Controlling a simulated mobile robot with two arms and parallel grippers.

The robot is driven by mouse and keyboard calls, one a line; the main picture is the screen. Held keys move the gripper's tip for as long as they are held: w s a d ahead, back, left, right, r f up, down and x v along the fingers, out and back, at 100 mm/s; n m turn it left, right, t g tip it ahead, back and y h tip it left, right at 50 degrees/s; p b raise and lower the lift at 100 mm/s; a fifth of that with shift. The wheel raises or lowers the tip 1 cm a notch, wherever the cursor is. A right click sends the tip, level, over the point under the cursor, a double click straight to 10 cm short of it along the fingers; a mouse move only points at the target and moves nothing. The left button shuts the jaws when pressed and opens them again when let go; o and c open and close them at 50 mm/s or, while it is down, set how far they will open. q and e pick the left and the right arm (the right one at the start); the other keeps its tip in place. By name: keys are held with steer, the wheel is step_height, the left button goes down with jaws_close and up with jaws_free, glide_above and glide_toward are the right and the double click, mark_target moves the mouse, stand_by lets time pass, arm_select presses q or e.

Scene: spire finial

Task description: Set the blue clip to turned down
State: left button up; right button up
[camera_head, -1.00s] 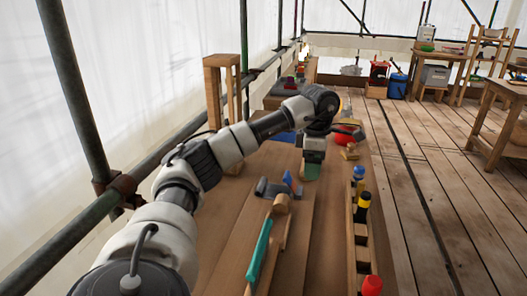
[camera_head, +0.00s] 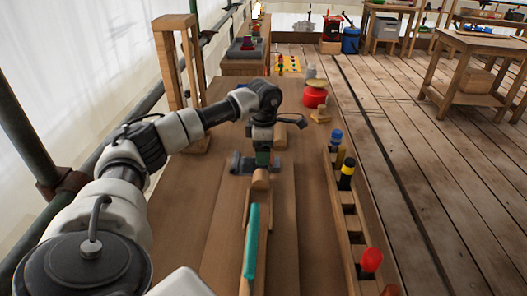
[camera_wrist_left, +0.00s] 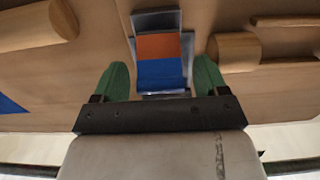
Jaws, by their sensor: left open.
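The blue clip (camera_wrist_left: 162,72) shows in the left wrist view with an orange band (camera_wrist_left: 158,47) beside the blue. It sits in a grey metal holder (camera_wrist_left: 157,20). In the head view the gripper hides the clip, and only part of the grey holder (camera_head: 238,164) shows on the bench. My left gripper (camera_head: 262,160) points down over the holder. In the wrist view its green fingertips (camera_wrist_left: 160,78) are open, one on each side of the clip, with gaps between. I cannot tell the clip's exact tilt. My right gripper is not in view.
A teal-handled tool (camera_head: 251,240) and a wooden cylinder (camera_head: 261,180) lie just in front of the holder. A slotted wooden rack (camera_head: 350,224) with coloured-top pieces stands to the right. A wooden frame (camera_head: 178,70) stands at the left. Bare bench lies between tool and rack.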

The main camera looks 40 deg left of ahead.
arm_select(q)
steer(key=shift+f, duration=0.45)
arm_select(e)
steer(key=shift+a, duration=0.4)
arm_select(q)
steer(key=shift+c, duration=0.3)
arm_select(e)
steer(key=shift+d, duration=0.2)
arm_select(q)
steer(key=c, duration=0.9)
steer(key=shift+o, duration=0.2)
steer(key=shift+f, duration=0.1)
steer(key=t+h+b, duration=0.1)
steer(key=b, duration=0.1)
steer(key=a+f+t+h+b, duration=0.1)
steer(key=b, duration=0.1)
steer(key=shift+s+f+h, duration=0.3)
steer(key=shift+s, duration=0.05)
steer(key=shift+s+t+h+b, duration=0.1)
steer(key=shift+t+h+b, duration=0.7)
steer(key=shift+b, duration=0.4)
steer(key=shift+r, duration=0.1)
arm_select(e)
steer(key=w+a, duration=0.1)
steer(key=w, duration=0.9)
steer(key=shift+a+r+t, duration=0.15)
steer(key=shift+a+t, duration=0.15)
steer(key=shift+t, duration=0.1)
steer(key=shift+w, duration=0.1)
